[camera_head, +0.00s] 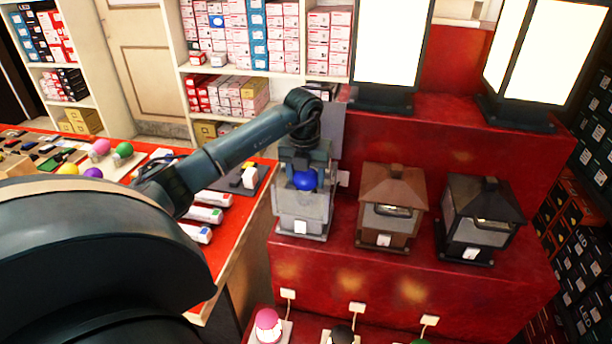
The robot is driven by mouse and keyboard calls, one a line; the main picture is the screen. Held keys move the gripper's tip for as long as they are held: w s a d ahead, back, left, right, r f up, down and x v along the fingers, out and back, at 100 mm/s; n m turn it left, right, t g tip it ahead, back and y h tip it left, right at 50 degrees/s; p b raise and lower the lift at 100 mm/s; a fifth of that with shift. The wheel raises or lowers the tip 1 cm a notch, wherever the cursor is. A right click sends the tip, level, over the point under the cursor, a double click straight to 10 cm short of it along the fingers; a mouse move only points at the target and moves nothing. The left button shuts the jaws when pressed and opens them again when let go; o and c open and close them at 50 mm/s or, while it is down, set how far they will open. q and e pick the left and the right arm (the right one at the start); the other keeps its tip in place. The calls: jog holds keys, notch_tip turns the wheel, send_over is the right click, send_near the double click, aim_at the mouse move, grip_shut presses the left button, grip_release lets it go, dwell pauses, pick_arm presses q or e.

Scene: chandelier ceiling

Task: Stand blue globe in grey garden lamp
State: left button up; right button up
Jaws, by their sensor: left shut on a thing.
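The blue globe (304,181) shows at the grey garden lamp (302,212), in the upper part of its open front. My left gripper (304,168) is over the lamp, pointing down, and is shut on the blue globe. Fingers and lamp frame overlap in this view, so I cannot tell whether the globe touches its seat. The grey lamp stands upright at the left end of the red step. My right gripper is not in view.
A brown lamp (391,208) and a black lamp (480,220) stand to the right on the same red step (400,285). Large lit lanterns (393,42) stand on the step behind. A red-topped table (236,240) with bulbs and boxes is at left. A pink globe (267,322) is below.

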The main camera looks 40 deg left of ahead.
pick_arm(q)
jog(key=shift+f+b, duration=0.4)
jog(key=shift+f, duration=0.3)
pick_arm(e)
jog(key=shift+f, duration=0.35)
pick_arm(q)
jog(key=o, duration=1.1)
jog(key=shift+c, duration=0.2)
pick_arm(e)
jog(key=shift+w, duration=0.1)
pick_arm(q)
notch_tip(320, 180, up, 13)
jog(key=s+b, duration=0.1)
jog(key=shift+s+d, duration=0.25)
jog(key=shift+d, duration=0.15)
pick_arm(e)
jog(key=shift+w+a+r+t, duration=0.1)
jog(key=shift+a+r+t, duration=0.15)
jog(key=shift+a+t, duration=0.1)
